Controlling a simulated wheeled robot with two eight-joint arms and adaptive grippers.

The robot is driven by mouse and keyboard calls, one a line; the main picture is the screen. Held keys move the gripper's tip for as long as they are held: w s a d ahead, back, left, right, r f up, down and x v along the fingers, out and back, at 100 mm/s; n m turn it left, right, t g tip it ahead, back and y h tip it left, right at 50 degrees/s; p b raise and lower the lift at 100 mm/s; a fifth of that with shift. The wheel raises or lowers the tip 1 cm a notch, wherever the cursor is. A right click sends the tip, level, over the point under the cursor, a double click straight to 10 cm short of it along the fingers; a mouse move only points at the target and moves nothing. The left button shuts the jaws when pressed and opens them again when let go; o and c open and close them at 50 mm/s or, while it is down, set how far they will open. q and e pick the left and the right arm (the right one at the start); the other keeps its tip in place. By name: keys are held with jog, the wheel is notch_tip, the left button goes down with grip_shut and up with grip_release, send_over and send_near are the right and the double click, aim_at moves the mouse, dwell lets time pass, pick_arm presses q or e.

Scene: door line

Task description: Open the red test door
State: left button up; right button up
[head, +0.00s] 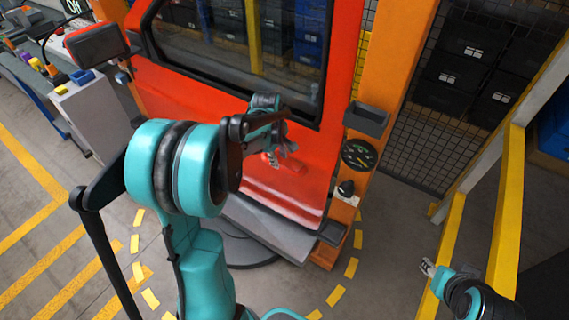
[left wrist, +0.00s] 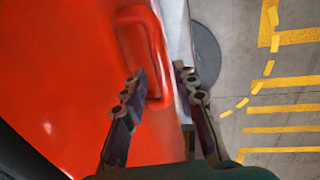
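The red test door (head: 185,92) with a dark-framed window stands in an orange frame in the head view. Its red handle (head: 292,165) is low on the panel and partly hidden by my left gripper (head: 284,142). In the left wrist view the red handle (left wrist: 158,60) is a raised bar running up the picture. My left gripper (left wrist: 160,75) is open, with one fingertip on each side of the handle's lower part. I cannot tell whether the fingers touch it. My right gripper (head: 428,268) is at the lower right, away from the door; its fingers are too small to read.
A yellow rail (head: 508,205) stands at the right. Yellow dashes mark the floor around the door.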

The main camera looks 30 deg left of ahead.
aim_at(281, 166)
pick_arm(q)
jog(key=f, duration=0.2)
jog(key=w+f+b, duration=0.1)
jog(key=f, duration=0.2)
jog(key=shift+f, duration=0.1)
